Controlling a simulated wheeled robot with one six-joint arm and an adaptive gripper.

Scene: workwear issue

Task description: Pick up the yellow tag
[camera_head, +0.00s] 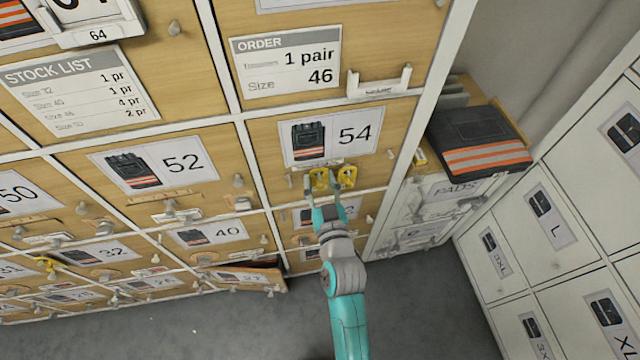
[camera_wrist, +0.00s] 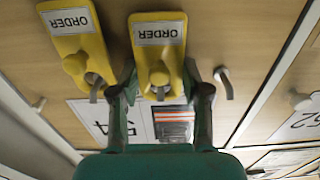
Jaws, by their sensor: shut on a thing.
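Two yellow tags labelled ORDER hang side by side on the wooden front of the drawer marked 54 (camera_head: 368,150). My gripper (camera_head: 321,184) is at the left tag (camera_head: 319,178) in the head view. In the wrist view, which shows the labels upside down, this tag (camera_wrist: 159,32) stands between the fingers of my gripper (camera_wrist: 160,82), which is shut on its knob-like part. A small grey hook shows just below that knob. The other yellow tag (camera_head: 348,176) hangs right beside it; it is on the left in the wrist view (camera_wrist: 80,32).
A grey hook (camera_wrist: 223,82) is close beside one finger. Numbered drawers with knobs surround the spot; a lower drawer (camera_head: 262,279) appears partly open. Dark folded workwear (camera_head: 478,140) lies on a white unit at right. Another yellow item (camera_head: 46,264) is at far left. The grey floor (camera_head: 420,300) is clear.

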